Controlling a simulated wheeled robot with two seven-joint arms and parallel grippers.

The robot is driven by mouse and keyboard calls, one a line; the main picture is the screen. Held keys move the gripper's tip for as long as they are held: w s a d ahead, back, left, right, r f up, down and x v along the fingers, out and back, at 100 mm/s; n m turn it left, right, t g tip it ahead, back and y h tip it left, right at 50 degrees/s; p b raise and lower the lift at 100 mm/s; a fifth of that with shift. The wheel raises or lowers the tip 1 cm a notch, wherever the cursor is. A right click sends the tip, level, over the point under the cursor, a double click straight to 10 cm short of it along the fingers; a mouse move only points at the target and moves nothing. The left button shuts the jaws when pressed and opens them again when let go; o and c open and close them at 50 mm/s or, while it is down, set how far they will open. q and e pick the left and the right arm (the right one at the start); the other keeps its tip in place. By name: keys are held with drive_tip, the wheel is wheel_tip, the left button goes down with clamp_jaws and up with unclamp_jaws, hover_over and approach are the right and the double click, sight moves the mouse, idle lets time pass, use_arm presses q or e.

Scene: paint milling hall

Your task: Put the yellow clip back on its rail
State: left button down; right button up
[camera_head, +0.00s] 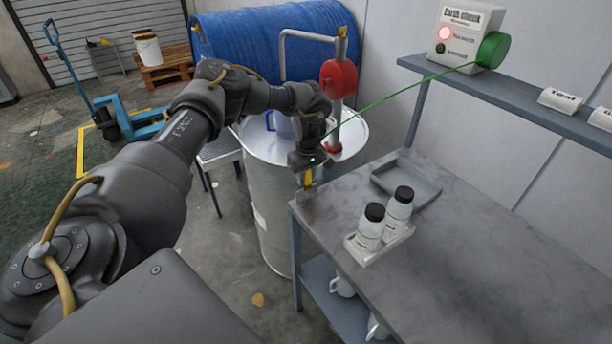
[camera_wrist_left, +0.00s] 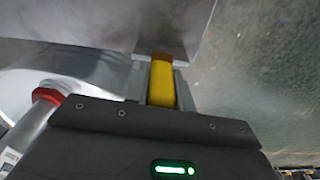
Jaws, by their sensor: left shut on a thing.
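The yellow clip (camera_head: 308,180) is between the fingers of my left gripper (camera_head: 307,174), which is shut on it and points down by the near left corner of the metal table. In the left wrist view the yellow clip (camera_wrist_left: 162,86) shows between the fingers, with a brown-orange end at its far side. That end is close to a grey metal edge (camera_wrist_left: 170,40); I cannot tell whether they touch. The rail cannot be made out for certain. A green cable (camera_head: 400,97) runs from the green reel (camera_head: 493,50) to my left gripper. My right gripper is not in view.
The metal table (camera_head: 460,250) holds a white tray (camera_head: 385,246) with two black-capped bottles and a flat grey tray (camera_head: 408,181). A large metal drum (camera_head: 268,200) stands just left. The earth-circuit box (camera_head: 463,30) has a lit red lamp.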

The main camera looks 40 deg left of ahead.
use_arm(q)
drive_tip(key=shift+f, duration=0.4)
drive_tip(key=c, duration=1.1)
unclamp_jaws()
drive_tip(key=r+b, duration=0.1)
drive_tip(key=r, duration=0.2)
drive_tip(key=r+b, duration=0.1)
drive_tip(key=r, duration=0.3)
drive_tip(key=r+b, duration=0.1)
drive_tip(key=r, duration=0.3)
drive_tip(key=shift+s+d, duration=0.15)
drive_tip(key=shift+d, duration=0.25)
drive_tip(key=shift+f, duration=0.1)
